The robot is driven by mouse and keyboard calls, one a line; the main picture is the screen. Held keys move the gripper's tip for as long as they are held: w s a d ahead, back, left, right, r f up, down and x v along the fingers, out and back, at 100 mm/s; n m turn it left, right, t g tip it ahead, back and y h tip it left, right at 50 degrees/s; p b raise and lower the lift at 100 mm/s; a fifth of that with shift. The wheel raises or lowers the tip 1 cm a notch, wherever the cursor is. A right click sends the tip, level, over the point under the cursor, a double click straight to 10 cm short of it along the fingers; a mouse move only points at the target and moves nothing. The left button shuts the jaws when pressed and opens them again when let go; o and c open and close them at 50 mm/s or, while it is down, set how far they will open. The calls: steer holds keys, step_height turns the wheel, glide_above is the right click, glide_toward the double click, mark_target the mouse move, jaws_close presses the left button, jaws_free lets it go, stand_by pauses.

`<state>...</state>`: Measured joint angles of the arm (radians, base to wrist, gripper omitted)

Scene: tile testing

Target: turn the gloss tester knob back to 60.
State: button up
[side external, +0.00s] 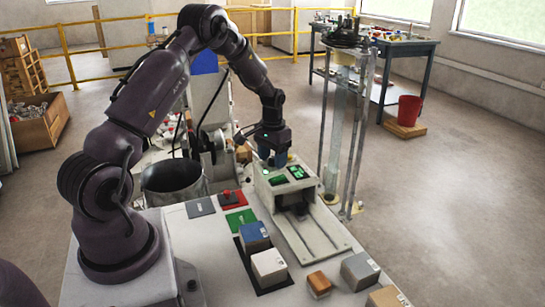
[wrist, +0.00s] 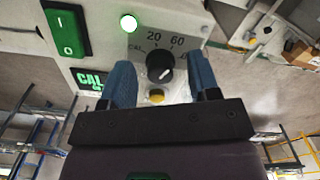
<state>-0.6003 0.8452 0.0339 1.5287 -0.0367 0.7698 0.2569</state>
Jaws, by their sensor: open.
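The gloss tester (side external: 268,190) is a pale box with lit green displays, under my gripper (side external: 273,158) in the side view. In the wrist view its black knob (wrist: 160,67) sits on a panel marked CAL, 20 and 60. A short white mark shows on the knob; I cannot tell clearly which label it points to. A green display (wrist: 90,80) reads CAL, partly cut off by a finger. My gripper (wrist: 161,62) is open, its blue fingers on either side of the knob with visible gaps.
On the panel are a green rocker switch (wrist: 66,30), a lit green lamp (wrist: 128,22) and a yellow button (wrist: 156,96). Several tile blocks, such as a white one (side external: 268,267), stand on the bench in front. A metal pot (side external: 174,182) is to the left, a tall stand (side external: 347,120) behind right.

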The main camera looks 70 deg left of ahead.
mark_target(271, 158)
step_height(271, 158, up, 13)
stand_by(0.4)
stand_by(0.4)
steer(key=s+d+r+m+t, duration=0.1)
steer(key=s+d+r, duration=0.3)
steer(key=d, duration=0.5)
steer(key=s+d+r+m+t, duration=0.2)
steer(key=s+d+r, duration=0.2)
steer(key=s+d, duration=0.4)
steer(key=s+d+r+m+t, duration=0.1)
steer(key=s+d+r, duration=0.3)
steer(key=d, duration=0.6)
steer(key=s+t, duration=0.1)
steer(key=s, duration=0.1)
steer(key=shift+s+d+m+t, duration=0.25)
steer(key=shift+s+m+t, duration=0.05)
